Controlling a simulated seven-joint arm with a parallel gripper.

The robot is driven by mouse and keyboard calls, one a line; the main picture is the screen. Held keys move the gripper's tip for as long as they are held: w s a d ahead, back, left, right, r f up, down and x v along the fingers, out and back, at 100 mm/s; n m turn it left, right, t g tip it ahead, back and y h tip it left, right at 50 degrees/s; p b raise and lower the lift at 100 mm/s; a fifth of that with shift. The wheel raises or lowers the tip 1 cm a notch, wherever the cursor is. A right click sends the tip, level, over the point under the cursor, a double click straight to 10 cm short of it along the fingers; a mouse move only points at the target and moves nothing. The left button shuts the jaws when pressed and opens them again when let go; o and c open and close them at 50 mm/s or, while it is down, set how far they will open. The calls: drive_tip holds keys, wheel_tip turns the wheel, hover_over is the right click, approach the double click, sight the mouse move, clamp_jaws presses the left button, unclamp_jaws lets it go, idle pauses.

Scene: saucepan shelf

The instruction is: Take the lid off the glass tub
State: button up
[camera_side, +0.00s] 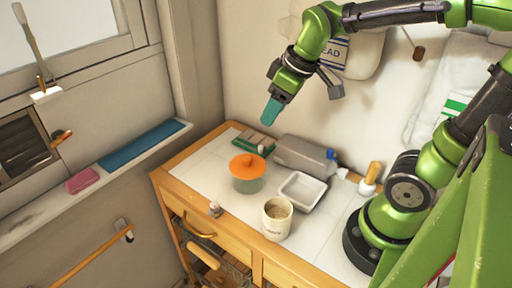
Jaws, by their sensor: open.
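A glass tub (248,185) with a greenish tint stands on the white counter top. An orange lid (246,165) with a raised knob sits on top of it. My gripper (270,113) hangs in the air well above and slightly right of the tub, pointing down. It is open, with teal fingers that overlap in this view. Nothing shows between them, and it is apart from the lid.
A grey container (303,155) with a blue cap lies behind the tub. A white tray (304,191) is to its right, and a cream canister (275,220) stands in front right. A green-and-pale item (254,140) lies behind. The counter's left part is clear.

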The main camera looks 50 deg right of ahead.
sight(248, 158)
drive_tip(key=x, duration=1.6)
drive_tip(key=shift+a+f, duration=0.25)
drive_tip(key=shift+a, duration=0.05)
drive_tip(key=shift+c, duration=0.3)
clamp_jaws()
